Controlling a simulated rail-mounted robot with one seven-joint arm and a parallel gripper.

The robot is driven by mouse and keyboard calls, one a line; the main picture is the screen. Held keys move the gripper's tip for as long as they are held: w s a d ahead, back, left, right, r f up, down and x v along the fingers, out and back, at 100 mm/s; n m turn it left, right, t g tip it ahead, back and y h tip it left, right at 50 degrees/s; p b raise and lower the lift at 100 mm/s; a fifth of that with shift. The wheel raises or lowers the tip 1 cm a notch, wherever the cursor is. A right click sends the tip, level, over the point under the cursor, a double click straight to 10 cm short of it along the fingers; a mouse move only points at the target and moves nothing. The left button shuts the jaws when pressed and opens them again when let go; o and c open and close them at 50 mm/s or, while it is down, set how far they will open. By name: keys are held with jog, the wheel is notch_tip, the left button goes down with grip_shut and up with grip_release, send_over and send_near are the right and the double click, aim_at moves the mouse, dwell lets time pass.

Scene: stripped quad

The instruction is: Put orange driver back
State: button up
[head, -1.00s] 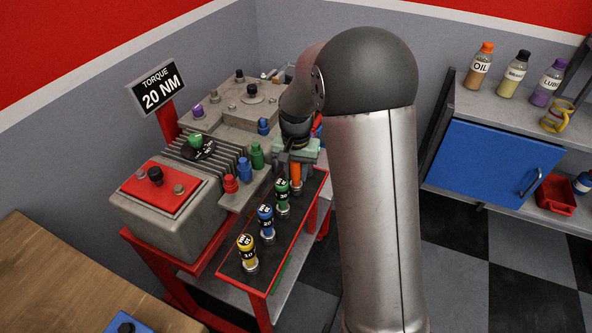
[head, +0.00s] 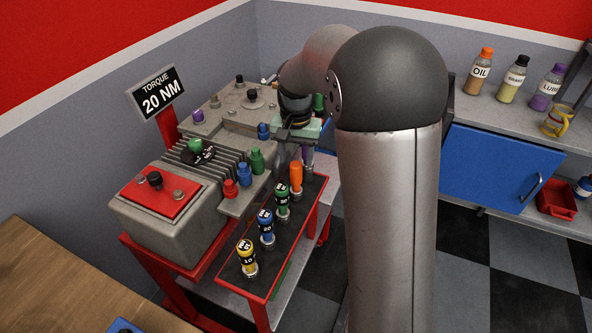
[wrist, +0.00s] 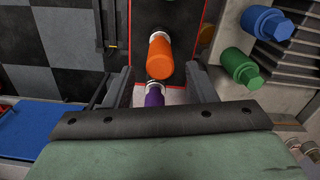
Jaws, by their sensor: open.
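The orange driver (head: 296,176) stands upright at the far end of the red-edged dark rack (head: 297,222), in line with the green, blue and yellow drivers. It also shows in the wrist view (wrist: 160,56), ahead of my fingers. My gripper (head: 297,151) is open, behind and above the orange driver, and apart from it. In the wrist view my gripper (wrist: 158,84) has a purple driver (wrist: 154,95) showing between its fingers, partly hidden by the gripper body. I cannot tell whether the fingers touch the purple one. The orange driver's lower end is hard to see.
The green driver (head: 283,200), blue driver (head: 266,226) and yellow driver (head: 247,257) stand nearby in the rack. The grey engine block (head: 160,222) with coloured bolts stands close on the left. The sign (head: 158,93) reads torque 20 NM. Open floor lies right of the cart.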

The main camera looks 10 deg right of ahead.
notch_tip(320, 180, up, 4)
jog(key=shift+s+r, duration=0.15)
jog(key=shift+r, duration=0.15)
jog(key=s+f+n, duration=0.2)
jog(key=s, duration=1.1)
jog(key=s+f+n, duration=0.2)
jog(key=s+n, duration=0.1)
jog(key=s, duration=1.1)
jog(key=shift+a+f+n, duration=0.25)
jog(key=shift+a+n, duration=0.05)
jog(key=shift+a, duration=0.15)
